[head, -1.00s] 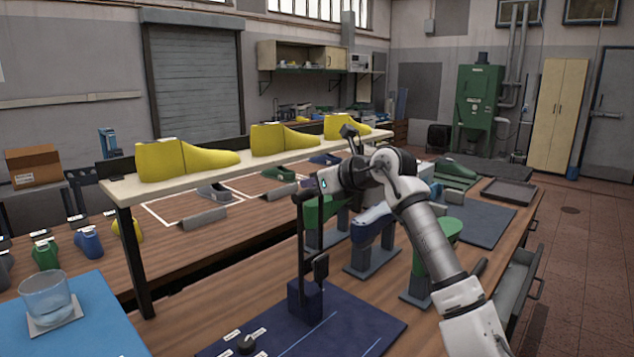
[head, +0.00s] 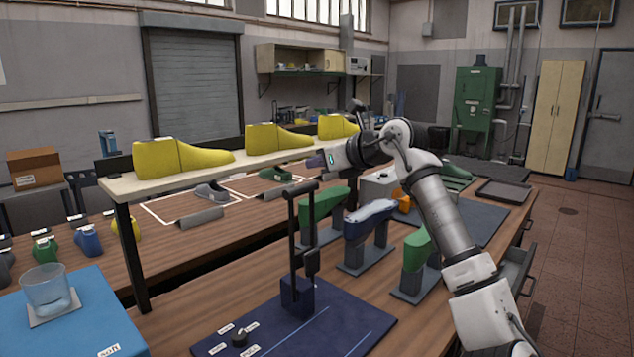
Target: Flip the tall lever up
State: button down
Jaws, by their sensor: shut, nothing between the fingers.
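The tall lever (head: 295,235) is a black bar with a crosswise handle at its top. It stands upright from a navy block (head: 297,297) on a dark blue panel (head: 335,335). A shorter dark part hangs beside the bar on its right. My gripper (head: 315,160) is just above and slightly right of the lever's handle, with a small gap showing between them. It looks shut and empty, though its fingers are small and dark here.
A raised shelf (head: 215,172) with yellow lasts runs left of my gripper.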

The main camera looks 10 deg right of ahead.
notch_tip(320, 180, up, 6)
jog(key=shift+w+a+b, duration=0.15)
jog(key=shift+b, duration=0.2)
